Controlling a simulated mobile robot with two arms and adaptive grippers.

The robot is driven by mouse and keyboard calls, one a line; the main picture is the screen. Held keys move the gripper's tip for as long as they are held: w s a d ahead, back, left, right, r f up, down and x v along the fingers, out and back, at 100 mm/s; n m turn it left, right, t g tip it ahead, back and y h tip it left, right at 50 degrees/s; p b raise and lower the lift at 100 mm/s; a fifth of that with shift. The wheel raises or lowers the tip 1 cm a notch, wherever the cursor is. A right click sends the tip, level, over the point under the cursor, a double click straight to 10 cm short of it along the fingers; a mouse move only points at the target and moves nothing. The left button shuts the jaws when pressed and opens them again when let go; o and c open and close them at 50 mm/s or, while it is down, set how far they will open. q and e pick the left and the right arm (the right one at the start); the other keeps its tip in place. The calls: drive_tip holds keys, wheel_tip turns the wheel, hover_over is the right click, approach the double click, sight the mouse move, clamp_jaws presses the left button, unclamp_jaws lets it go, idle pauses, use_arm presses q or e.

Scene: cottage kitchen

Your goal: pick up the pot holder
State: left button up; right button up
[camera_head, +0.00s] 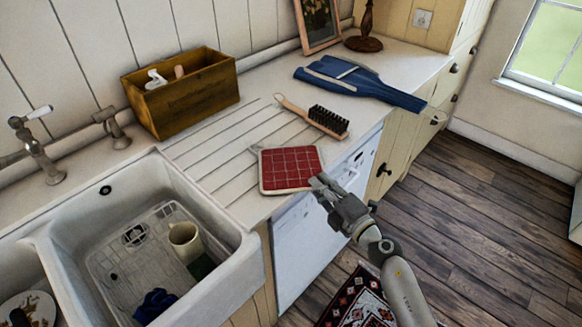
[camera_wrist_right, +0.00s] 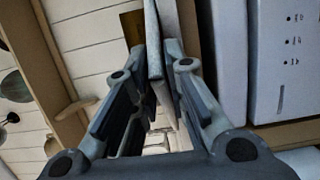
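The pot holder (camera_head: 290,168), a red square with a light grid and pale border, lies flat on the counter at its front edge, right of the sink. My right gripper (camera_head: 322,184) is at its near right corner in the head view. In the right wrist view my gripper's fingers (camera_wrist_right: 154,62) stand apart, with a thin pale edge, likely the pot holder (camera_wrist_right: 153,35), between the tips. Whether the fingers touch it is hard to tell. My left gripper is in neither view.
A wooden-handled brush (camera_head: 326,121) lies behind the pot holder. A wooden box (camera_head: 185,105) and a blue flat item (camera_head: 355,82) are farther back. The dishwasher (camera_head: 318,235) is below the counter edge. Bare counter lies left of the pot holder.

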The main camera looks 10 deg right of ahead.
clamp_jaws()
